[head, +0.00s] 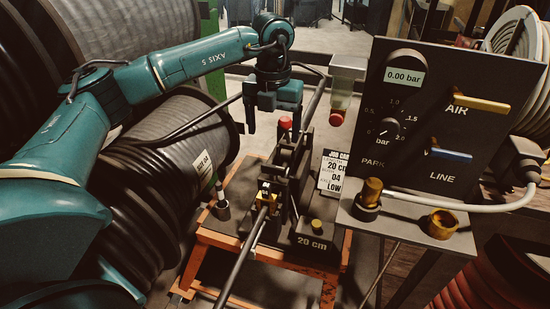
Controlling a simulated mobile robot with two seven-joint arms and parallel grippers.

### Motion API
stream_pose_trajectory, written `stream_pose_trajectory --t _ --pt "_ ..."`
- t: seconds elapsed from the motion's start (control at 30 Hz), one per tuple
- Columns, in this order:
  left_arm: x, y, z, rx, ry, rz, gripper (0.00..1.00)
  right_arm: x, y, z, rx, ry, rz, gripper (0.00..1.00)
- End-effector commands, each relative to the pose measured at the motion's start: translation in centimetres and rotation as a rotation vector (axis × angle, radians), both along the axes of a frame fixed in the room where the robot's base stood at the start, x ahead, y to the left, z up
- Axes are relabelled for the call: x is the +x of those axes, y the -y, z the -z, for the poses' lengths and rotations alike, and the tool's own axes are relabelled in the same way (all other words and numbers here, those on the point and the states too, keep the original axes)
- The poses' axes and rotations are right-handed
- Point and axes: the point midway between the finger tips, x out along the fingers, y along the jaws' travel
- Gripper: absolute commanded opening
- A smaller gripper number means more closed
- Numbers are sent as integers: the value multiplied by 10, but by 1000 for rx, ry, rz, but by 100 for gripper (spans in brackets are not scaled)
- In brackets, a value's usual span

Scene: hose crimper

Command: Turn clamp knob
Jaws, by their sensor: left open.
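My left gripper (274,120) hangs fingers down above the crimper, open, with nothing visible between its fingers. A red knob (285,123) stands on the dark crimper (283,168) right by the gripper's fingertips, closest to the right finger. I cannot tell whether they touch. I cannot tell for sure that this red knob is the clamp knob. A black hose (246,248) runs through the crimper, past a brass fitting (265,197) at its front. My right gripper is not in view.
The crimper stands on an orange-framed bench (262,255). A black control panel (440,110) with a bar dial (383,132), a yellow lever (481,103) and a blue lever (451,155) stands at the right. Hose reels (172,140) fill the left.

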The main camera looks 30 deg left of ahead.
Motion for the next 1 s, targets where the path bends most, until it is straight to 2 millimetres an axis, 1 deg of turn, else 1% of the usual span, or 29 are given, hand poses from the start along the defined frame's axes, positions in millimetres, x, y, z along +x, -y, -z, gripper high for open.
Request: stream_pose_trajectory --t 0.03,0.2,0.3,0.43,0.6,0.9,1.0 --pt "-1 -1 13 2 -5 -1 78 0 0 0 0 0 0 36" --pt "-1 0 49 1 -4 -1 78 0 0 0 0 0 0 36" --pt "-1 0 68 1 -5 -1 78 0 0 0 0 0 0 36" --pt "0 0 87 1 -2 -1 78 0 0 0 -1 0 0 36" --pt "0 0 99 0 -1 -1 78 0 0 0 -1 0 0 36" --pt "0 0 101 0 -1 0 78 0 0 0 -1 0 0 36" --pt "0 0 101 0 -1 0 71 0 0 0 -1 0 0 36"
